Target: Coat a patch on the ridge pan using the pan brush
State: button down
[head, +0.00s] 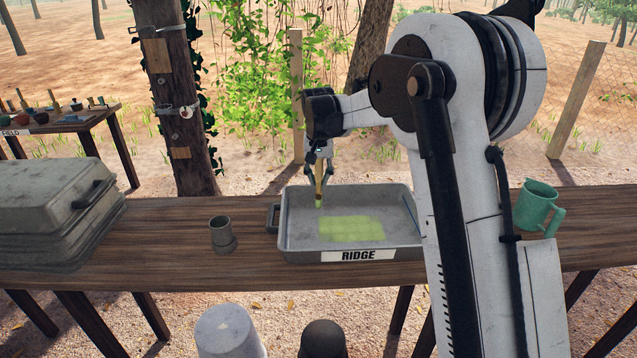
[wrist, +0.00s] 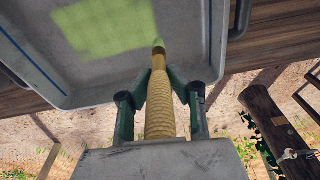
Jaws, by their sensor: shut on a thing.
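The ridge pan (head: 290,238) is a grey metal tray with a white label reading RIDGE on its front wall. A pale green patch (head: 351,229) covers part of its floor, and the patch also shows in the wrist view (wrist: 100,27). My gripper (head: 319,165) is shut on the pan brush (wrist: 159,108), which has a yellowish wrapped handle. The brush (head: 319,186) points down over the left back part of the pan. Its tip is green and lies left of and behind the patch in the head view. I cannot tell whether the tip touches the pan floor.
A grey metal cup (head: 222,236) stands left of the pan, and a stack of lidded grey boxes (head: 55,215) is at the far left. A green mug (head: 537,208) stands at the right. Bare wooden table (head: 165,235) lies between the boxes and the cup.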

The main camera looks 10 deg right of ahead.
aim_at(318, 165)
jog(key=shift+r+p, duration=0.4)
jog(key=shift+r, duration=0.7)
jog(key=shift+a, duration=0.1)
